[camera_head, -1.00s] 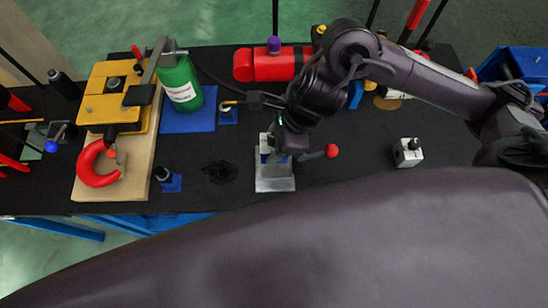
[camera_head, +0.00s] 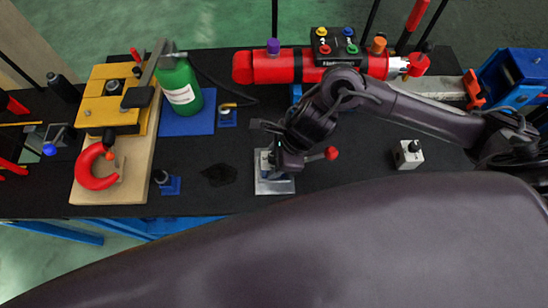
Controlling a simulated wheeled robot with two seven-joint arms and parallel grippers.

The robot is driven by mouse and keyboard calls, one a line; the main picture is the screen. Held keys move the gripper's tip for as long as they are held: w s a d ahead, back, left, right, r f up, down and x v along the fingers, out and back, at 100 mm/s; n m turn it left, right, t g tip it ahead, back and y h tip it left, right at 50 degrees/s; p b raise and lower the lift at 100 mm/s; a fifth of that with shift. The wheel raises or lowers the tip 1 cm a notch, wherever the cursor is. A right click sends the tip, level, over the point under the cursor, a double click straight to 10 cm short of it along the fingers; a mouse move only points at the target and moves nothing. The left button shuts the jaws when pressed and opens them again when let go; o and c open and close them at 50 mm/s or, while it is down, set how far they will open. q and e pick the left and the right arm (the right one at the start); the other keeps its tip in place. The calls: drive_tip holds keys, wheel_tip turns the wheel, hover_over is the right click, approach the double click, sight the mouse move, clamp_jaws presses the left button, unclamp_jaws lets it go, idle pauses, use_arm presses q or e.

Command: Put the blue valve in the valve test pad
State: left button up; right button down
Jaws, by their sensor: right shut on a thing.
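My right gripper (camera_head: 284,162) reaches down over a silver metal block (camera_head: 274,186) at the middle of the table, which looks like the valve test pad. It is shut on a small pale and blue piece (camera_head: 265,161), apparently the blue valve, mostly hidden by the fingers. The piece is at the block's top; I cannot tell whether it is fully seated. A lever with a red ball (camera_head: 331,153) sticks out to the right of the fingers. My left gripper is not in view.
A white block with a black knob (camera_head: 409,155) stands to the right. A green bottle (camera_head: 180,88), a yellow clamp fixture (camera_head: 108,100) and a red cylinder (camera_head: 275,66) stand farther back or left. A small blue pad (camera_head: 171,187) lies left of the block.

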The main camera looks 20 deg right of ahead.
drive_tip(key=shift+f, duration=0.1)
drive_tip(key=c, duration=0.7)
unclamp_jaws()
drive_tip(key=shift+r, duration=0.2)
drive_tip(key=v, duration=1.2)
drive_tip(key=shift+s+f, duration=0.1)
